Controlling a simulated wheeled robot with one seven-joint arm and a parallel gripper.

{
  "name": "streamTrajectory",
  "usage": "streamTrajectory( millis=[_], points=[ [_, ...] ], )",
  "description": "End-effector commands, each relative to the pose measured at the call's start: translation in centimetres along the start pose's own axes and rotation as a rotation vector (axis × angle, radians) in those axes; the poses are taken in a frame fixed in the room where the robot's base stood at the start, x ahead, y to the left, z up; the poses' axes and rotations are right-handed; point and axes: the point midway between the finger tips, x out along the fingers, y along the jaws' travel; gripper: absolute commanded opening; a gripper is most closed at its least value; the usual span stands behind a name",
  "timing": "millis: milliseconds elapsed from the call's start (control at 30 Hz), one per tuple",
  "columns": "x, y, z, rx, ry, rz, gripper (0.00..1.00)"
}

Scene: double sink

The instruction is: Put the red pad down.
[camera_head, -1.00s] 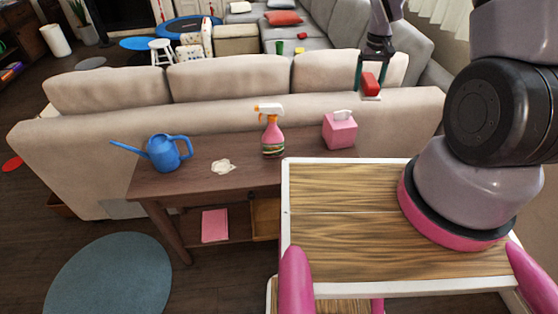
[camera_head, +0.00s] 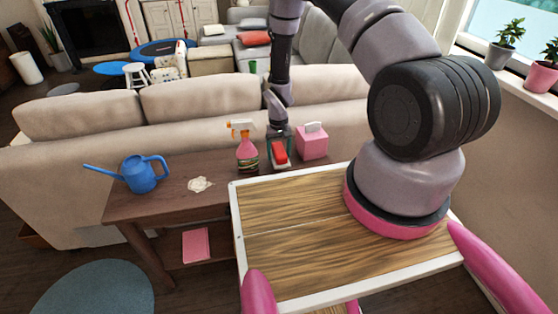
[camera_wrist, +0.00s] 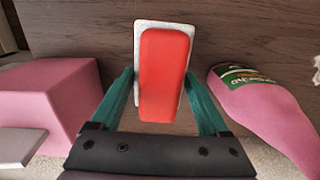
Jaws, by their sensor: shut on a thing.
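The red pad (camera_head: 279,152) has a red top and a pale underside. It is between the fingers of my gripper (camera_head: 279,149), over the wooden console table between the pink spray bottle and the pink tissue box. In the wrist view the pad (camera_wrist: 166,75) lies lengthwise between the teal fingers of my gripper (camera_wrist: 165,100), which are shut on it. The table top (camera_wrist: 230,25) shows beyond the pad. I cannot tell whether the pad touches the table.
A pink spray bottle (camera_head: 247,152) stands left of the pad and a pink tissue box (camera_head: 312,143) right of it. A blue watering can (camera_head: 138,174) and a white crumpled patch (camera_head: 199,184) are further left on the table (camera_head: 165,195). The sofa (camera_head: 200,105) is behind.

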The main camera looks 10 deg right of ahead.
Motion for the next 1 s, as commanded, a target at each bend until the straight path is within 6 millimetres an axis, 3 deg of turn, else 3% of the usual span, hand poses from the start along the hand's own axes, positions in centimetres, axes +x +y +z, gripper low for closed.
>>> streamTrajectory(
  millis=[233, 733, 767, 800, 1000],
  points=[
    [3.5, 0.0, -0.1, 0.0, -0.002, 0.001, 0.09],
    [4.3, 0.0, -0.1, 0.001, -0.001, 0.0, 0.09],
    [4.4, 0.0, -0.1, 0.001, -0.001, 0.0, 0.82],
    [4.3, 0.0, -0.1, 0.001, -0.001, 0.0, 0.98],
    [4.3, 0.1, 0.0, 0.0, -0.002, 0.0, 1.0]
  ],
)
